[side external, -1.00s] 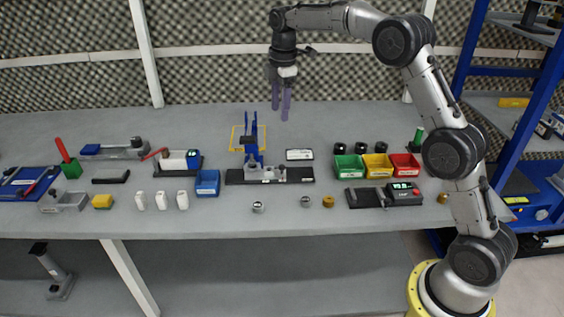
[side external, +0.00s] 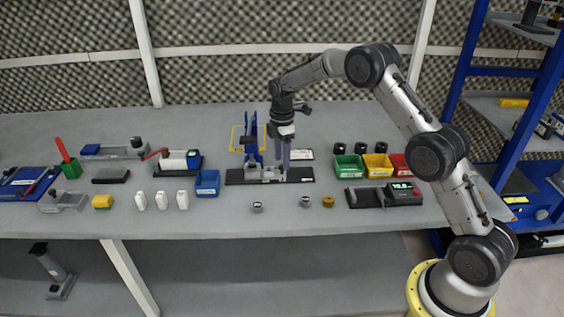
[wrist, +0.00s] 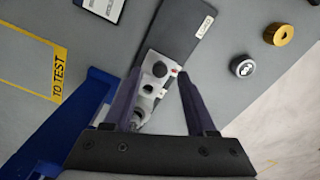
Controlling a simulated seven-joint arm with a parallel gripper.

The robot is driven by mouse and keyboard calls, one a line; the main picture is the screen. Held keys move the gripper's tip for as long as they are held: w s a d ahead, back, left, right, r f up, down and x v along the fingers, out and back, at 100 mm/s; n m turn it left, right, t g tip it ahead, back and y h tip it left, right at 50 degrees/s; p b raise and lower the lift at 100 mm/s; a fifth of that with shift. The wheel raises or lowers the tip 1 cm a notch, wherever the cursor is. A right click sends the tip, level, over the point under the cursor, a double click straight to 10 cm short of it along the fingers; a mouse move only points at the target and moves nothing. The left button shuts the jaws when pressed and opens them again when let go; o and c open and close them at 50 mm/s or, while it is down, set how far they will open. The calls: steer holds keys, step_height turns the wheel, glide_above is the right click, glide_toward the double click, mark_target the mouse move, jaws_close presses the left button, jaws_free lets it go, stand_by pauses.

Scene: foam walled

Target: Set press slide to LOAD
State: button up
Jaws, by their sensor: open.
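The blue press (side external: 252,140) stands on a dark base plate (side external: 304,174) at the middle of the bench. The light grey slide (wrist: 152,62) on the plate has a dark round part and a small red mark. My gripper (side external: 281,168) points down over the slide; its open fingers (wrist: 157,86) appear on either side of the slide. Contact cannot be told.
A metal cylinder (wrist: 243,65) and a brass one (wrist: 279,34) stand in front of the plate. Green (side external: 348,168), yellow (side external: 378,167) and red bins are to the right, behind a device with a display (side external: 402,191). A blue bin (side external: 207,182) is left of the press.

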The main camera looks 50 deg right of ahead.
steer(key=shift+f, duration=1)
jaws_close()
steer(key=shift+r, duration=0.1)
stand_by(0.7)
